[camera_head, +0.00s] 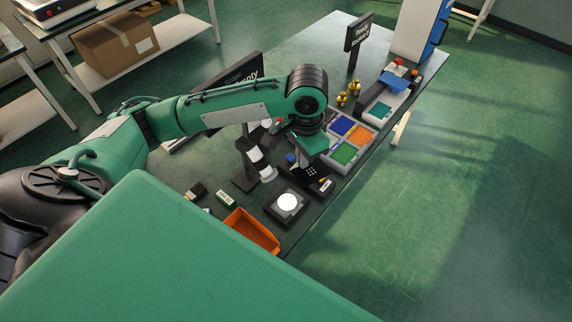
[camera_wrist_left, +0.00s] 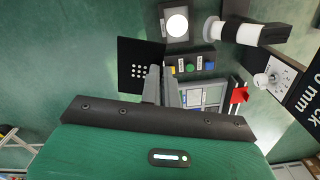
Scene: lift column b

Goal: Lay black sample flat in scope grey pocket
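My left gripper (camera_head: 313,160) reaches over the table from the left. It is shut on the black sample (camera_head: 311,171), a thin dark plate with a grid of white dots. In the left wrist view, the sample (camera_wrist_left: 139,58) extends left from the fingertips (camera_wrist_left: 162,72) and appears to be above the table. A tray (camera_head: 334,167) with coloured pockets lies just behind the gripper: blue, orange and green pockets show. The fourth pocket is mostly hidden by the gripper, so its colour is unclear. The scope (camera_head: 257,160) stands to the left, near a lit square base (camera_head: 273,206). My right gripper is out of view.
A dark box with coloured buttons (camera_wrist_left: 190,67) lies partly under the sample. An orange bin (camera_head: 250,230) stands near the front edge. Brass weights (camera_head: 348,95), a device with a red button (camera_head: 388,95) and black signs (camera_head: 357,33) stand around.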

